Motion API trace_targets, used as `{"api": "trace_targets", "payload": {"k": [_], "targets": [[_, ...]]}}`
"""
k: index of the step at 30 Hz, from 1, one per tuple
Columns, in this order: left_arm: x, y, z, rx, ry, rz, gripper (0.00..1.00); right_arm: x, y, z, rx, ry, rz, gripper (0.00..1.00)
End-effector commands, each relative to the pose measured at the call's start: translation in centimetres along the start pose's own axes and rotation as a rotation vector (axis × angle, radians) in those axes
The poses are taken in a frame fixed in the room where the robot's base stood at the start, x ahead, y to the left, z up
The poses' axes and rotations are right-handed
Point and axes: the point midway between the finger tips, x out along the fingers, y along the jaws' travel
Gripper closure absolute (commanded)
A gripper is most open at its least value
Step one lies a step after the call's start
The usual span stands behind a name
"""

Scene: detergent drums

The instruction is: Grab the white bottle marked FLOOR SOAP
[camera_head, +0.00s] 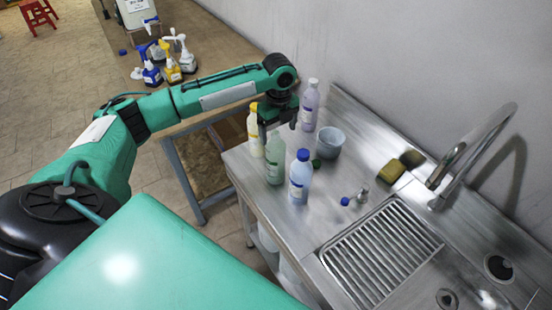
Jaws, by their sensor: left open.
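Several bottles stand upright on the metal counter; their labels are too small to read, so I cannot tell which is marked FLOOR SOAP. They are a pale cream bottle with a yellow cap (255,136), a pale green bottle (275,165), a pale blue-white bottle with a blue cap (299,182) and a lilac bottle with a white cap (310,108). My left gripper (279,122) is open and points down among them, between the cream and lilac bottles and behind the green one. The green bottle's top is partly hidden by it. My right gripper is not in view.
A grey-blue cup (330,141), a yellow-green sponge (391,171) and a small blue-capped bottle (356,197) lie right of the bottles. The sink drainer (380,254) and tap (470,150) are farther right. Spray bottles (171,66) stand on a far table; a wall runs behind.

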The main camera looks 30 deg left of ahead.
Motion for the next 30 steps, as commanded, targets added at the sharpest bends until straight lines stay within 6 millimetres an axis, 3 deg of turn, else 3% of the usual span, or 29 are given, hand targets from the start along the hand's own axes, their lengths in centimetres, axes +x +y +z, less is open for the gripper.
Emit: {"api": "trace_targets", "payload": {"k": [8,15,23,30], "targets": [[2.1,0.6,0.2,0.000,0.000,0.004,0.15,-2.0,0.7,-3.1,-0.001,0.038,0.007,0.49],[5.1,0.8,0.3,-0.001,0.000,0.001,0.15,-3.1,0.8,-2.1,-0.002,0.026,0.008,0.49],[5.5,0.8,0.3,0.000,-0.001,0.000,0.15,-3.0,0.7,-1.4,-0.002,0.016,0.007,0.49],[5.5,0.7,0.3,0.000,-0.001,-0.001,0.62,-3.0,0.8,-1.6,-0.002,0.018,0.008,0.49]]}}
